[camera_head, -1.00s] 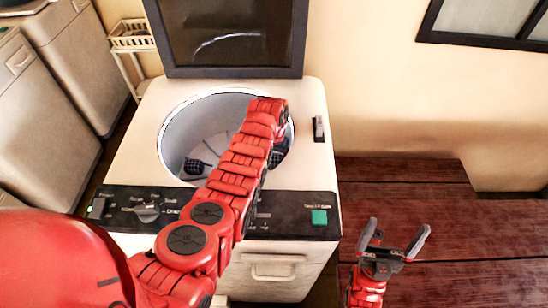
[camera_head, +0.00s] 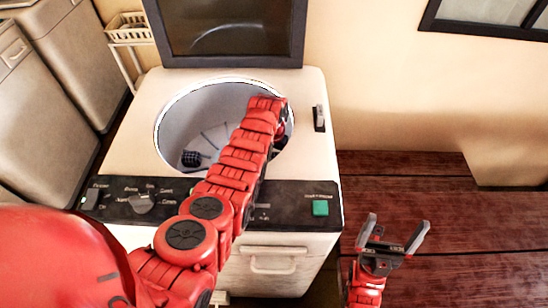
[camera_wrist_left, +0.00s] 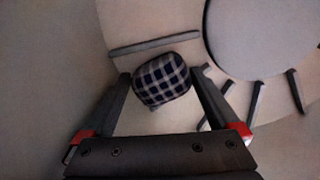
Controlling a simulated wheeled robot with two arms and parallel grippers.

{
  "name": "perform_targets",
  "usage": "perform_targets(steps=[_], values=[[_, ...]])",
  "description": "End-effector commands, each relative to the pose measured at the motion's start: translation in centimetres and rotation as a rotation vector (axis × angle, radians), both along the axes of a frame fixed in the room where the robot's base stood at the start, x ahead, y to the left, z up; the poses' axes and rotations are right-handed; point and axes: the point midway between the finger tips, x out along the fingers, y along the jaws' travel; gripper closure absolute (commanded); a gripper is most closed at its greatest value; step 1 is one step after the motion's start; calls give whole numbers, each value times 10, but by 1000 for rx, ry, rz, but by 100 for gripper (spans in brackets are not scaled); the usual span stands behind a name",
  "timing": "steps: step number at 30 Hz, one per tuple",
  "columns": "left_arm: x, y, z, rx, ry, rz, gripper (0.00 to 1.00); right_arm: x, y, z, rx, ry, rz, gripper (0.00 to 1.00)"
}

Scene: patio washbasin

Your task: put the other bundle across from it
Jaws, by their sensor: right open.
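A dark blue and white checked bundle (camera_head: 192,158) lies at the left of the washer drum (camera_head: 215,108) in the head view. My left arm reaches over the drum's right side, and its gripper is mostly hidden there. In the left wrist view a checked bundle (camera_wrist_left: 162,80) sits between the fingertips of my left gripper (camera_wrist_left: 160,76). The fingers stand apart, close along its two sides. I cannot tell whether they press on it. My right gripper (camera_head: 393,240) is open and empty, right of the washer.
The washer's dark lid (camera_head: 230,35) stands raised behind the drum. A control panel with a green button (camera_head: 320,208) runs along the front. A wooden deck (camera_head: 450,220) lies right; a basket (camera_head: 128,28) stands back left.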

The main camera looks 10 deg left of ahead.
Motion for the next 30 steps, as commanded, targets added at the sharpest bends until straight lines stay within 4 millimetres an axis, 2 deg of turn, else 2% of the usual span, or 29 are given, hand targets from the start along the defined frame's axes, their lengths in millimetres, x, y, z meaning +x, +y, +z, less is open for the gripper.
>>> perform_targets(steps=[5, 11, 16, 24, 30], values=[[-2, 2, 6, 3, 5, 3, 0, 0, 0, 7, 0, 0, 0, 0], [-1, 1, 49, 2, 1, 2, 0, 0, 0, 37, 0, 0, 0, 0], [-1, 1, 95, 2, -2, 1, 0, 0, 0, 62, 0, 0, 0, 0], [0, 0, 153, 1, -6, 0, 0, 0, 0, 76, 0, 0, 0, 0], [-1, -1, 172, 1, 0, 0, 0, 0, 0, 78, 0, 0, 0, 0]])
